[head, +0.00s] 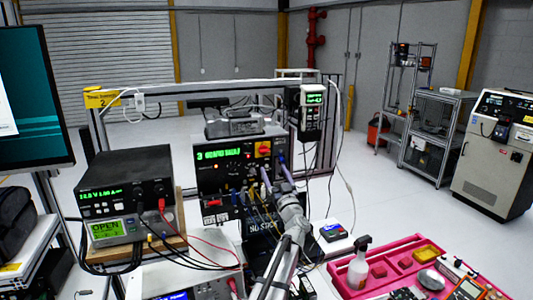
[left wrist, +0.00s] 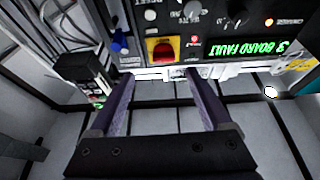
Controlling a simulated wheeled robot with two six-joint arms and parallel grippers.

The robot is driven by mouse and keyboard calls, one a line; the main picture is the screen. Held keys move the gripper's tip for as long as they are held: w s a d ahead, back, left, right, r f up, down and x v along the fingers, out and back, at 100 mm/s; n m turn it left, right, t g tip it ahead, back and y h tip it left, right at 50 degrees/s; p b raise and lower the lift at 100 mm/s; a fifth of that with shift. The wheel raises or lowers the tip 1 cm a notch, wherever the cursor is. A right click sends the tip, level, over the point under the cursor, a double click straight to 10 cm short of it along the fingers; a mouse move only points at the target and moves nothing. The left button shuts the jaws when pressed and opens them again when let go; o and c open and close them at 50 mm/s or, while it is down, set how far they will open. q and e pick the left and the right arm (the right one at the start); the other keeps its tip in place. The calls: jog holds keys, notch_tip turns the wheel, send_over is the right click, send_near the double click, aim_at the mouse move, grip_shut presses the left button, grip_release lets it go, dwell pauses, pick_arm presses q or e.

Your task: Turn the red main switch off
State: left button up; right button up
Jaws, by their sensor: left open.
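The red main switch (head: 263,149) sits on a yellow plate at the upper right of the black front panel (head: 220,178), beside a green display reading "3 BOARD FAULT". In the left wrist view, which shows the panel upside down, the red main switch (left wrist: 161,49) is just beyond the fingertips. My left gripper (head: 275,171) is open, its two purple fingers pointing at the panel just below and right of the switch. In the left wrist view the left gripper (left wrist: 157,74) has nothing between its fingers; I see no contact with the switch. My right gripper is out of view.
A power supply (head: 125,187) with red and black leads stands left of the panel. Cables hang below the panel near my left arm. A handheld meter (head: 311,112) hangs on the frame at right. A pink tray (head: 395,262) with a spray bottle (head: 358,262) lies at lower right.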

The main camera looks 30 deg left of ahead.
aim_at(265, 153)
pick_arm(q)
jog(key=shift+y, duration=0.4)
jog(key=p+x, duration=0.3)
jog(key=x, duration=0.5)
jog(key=shift+s+a+f, duration=0.1)
jog(key=shift+a, duration=0.1)
jog(key=shift+g, duration=0.3)
jog(key=shift+c, duration=0.2)
grip_shut()
